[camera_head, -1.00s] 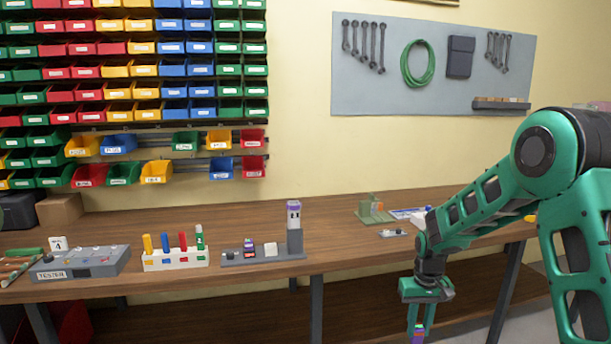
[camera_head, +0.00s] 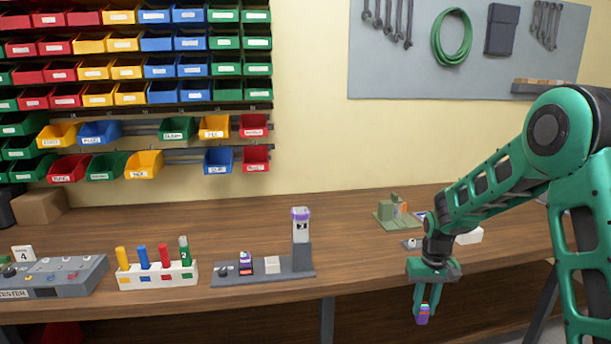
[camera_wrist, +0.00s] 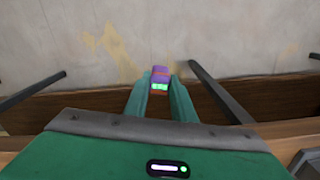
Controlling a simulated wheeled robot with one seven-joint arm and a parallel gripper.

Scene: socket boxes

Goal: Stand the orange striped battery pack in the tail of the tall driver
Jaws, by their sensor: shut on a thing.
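My gripper (camera_head: 424,303) hangs in front of the bench's front edge, below the bench top. It is shut on a small purple battery pack (camera_head: 422,317) with an orange stripe. The pack also shows between my fingertips in the wrist view (camera_wrist: 160,75), with a row of green lights. The tall driver (camera_head: 301,226), whitish with a purple top, stands upright in a grey post at the right end of a grey base (camera_head: 290,273). The base lies to the left of my gripper. A dark pack with a purple top (camera_head: 246,262) stands on the same base.
A white block (camera_head: 272,264) sits on that base. Left of it are a white rack (camera_head: 158,278) of coloured sticks and a grey tester (camera_head: 55,278). A green fixture (camera_head: 390,213) stands at the back right. The bench top (camera_head: 345,235) between base and fixture is clear.

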